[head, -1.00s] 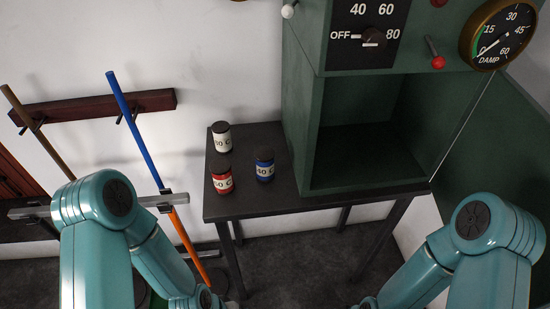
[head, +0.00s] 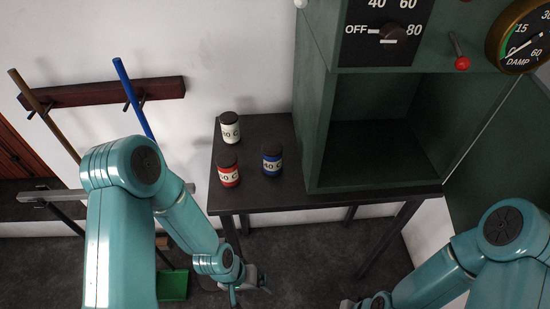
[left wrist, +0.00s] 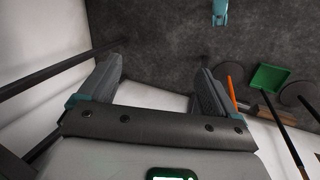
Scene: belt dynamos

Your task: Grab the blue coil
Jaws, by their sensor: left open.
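The blue coil (head: 272,158) is a small dark-capped cylinder with a white label, standing upright on the dark table (head: 262,126) near its front edge. A red coil (head: 229,174) stands to its left and a white coil (head: 230,130) behind to the left. My left gripper (head: 262,286) is below and in front of the table, apart from the coils. In the left wrist view its two fingers (left wrist: 155,80) are spread with nothing between them; no coil shows there. Of my right gripper, only a small part may show at the bottom edge of the head view.
A green cabinet (head: 313,116) with an open compartment stands on the table, right of the blue coil. A blue pole (head: 133,98) hangs from a wall rack (head: 75,96) at left. A green dustpan (left wrist: 270,78) lies on the floor.

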